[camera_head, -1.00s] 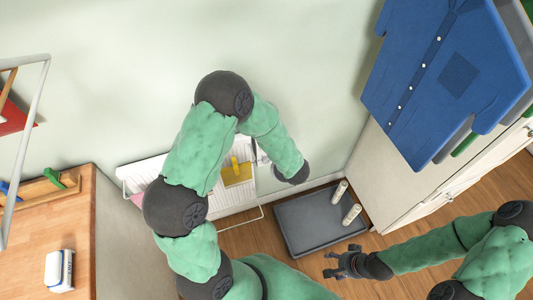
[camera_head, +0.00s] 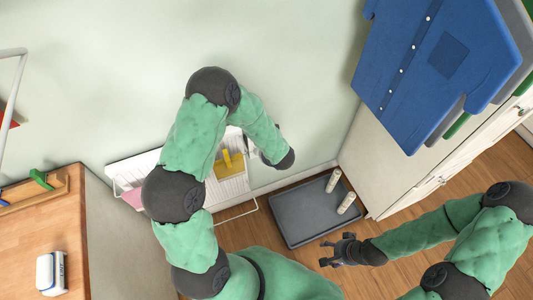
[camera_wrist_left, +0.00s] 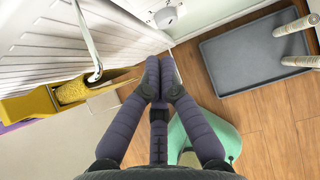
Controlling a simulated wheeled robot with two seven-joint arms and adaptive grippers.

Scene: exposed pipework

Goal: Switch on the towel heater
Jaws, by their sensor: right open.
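The towel heater, a white slatted panel (camera_head: 230,190), is low on the wall, partly hidden behind my left arm in the head view. It also fills the upper left of the left wrist view (camera_wrist_left: 35,32). A small white round fitting (camera_wrist_left: 166,15) shows beyond the fingers there; whether it is the switch I cannot tell. My left gripper (camera_wrist_left: 159,62) has its fingertips together, apparently shut and empty, below the fitting in the picture. My right gripper (camera_head: 325,252) is open and empty, in front of the grey tray.
A yellow item (camera_head: 230,163) hangs at the heater, with a bent white rail in front of it. A grey tray (camera_head: 290,217) with two pale rolls lies on the floor. A white cabinet (camera_head: 385,165) and blue shirt (camera_head: 430,60) are right; a wooden counter (camera_head: 60,220) is left.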

